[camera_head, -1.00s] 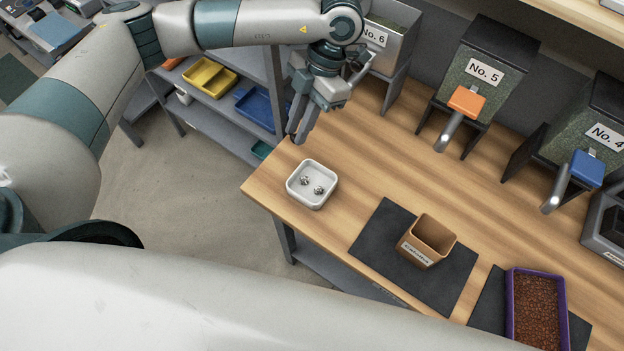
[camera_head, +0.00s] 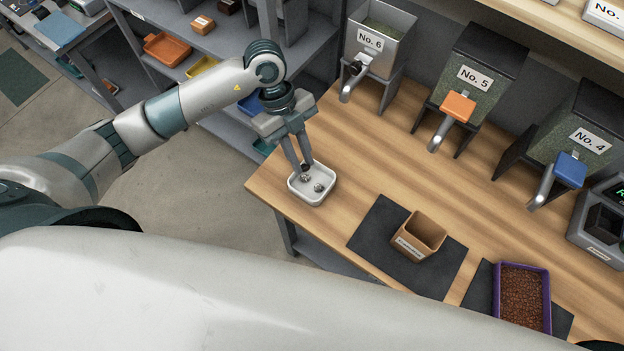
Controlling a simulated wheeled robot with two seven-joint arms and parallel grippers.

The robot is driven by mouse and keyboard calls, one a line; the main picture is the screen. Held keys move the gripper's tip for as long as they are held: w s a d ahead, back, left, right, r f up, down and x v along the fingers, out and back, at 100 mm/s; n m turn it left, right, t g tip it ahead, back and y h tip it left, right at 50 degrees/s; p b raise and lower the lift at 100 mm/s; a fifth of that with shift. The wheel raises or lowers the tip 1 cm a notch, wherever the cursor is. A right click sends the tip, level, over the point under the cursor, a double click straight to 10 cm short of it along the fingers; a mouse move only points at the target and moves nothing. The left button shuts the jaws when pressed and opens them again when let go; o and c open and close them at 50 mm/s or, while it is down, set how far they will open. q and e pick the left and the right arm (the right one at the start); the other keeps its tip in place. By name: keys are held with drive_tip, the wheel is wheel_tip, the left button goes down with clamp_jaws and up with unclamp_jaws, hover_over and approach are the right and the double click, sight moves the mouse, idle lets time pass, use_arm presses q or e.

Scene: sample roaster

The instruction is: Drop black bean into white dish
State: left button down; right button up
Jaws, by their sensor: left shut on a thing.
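The white dish (camera_head: 313,198) stands near the left corner of the wooden bench. Two small greyish pieces (camera_head: 318,187) lie in it. My left gripper (camera_head: 303,168) points down over the back part of the dish. Its fingers are shut on a small dark bean (camera_head: 306,167), which shows at the fingertips just above the dish floor; whether it touches the dish I cannot tell. My right gripper is not in view.
A brown labelled box (camera_head: 420,236) stands on a dark mat (camera_head: 377,238) right of the dish. A purple tray (camera_head: 547,300) of brown beans is at the lower right. Hoppers No. 6 (camera_head: 370,41), No. 5 (camera_head: 474,77) and No. 4 (camera_head: 590,140) line the back. Wood between is clear.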

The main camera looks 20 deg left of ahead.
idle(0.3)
use_arm(q)
drive_tip(key=shift+f, duration=0.1)
drive_tip(key=shift+f+b, duration=0.2)
drive_tip(key=shift+b, duration=0.1)
wheel_tip(320, 180, down, 5)
drive_tip(key=b, duration=0.4)
drive_tip(key=shift+f+b, duration=0.2)
drive_tip(key=shift+b, duration=0.2)
drive_tip(key=c, duration=1.6)
unclamp_jaws()
drive_tip(key=shift+o, duration=0.2)
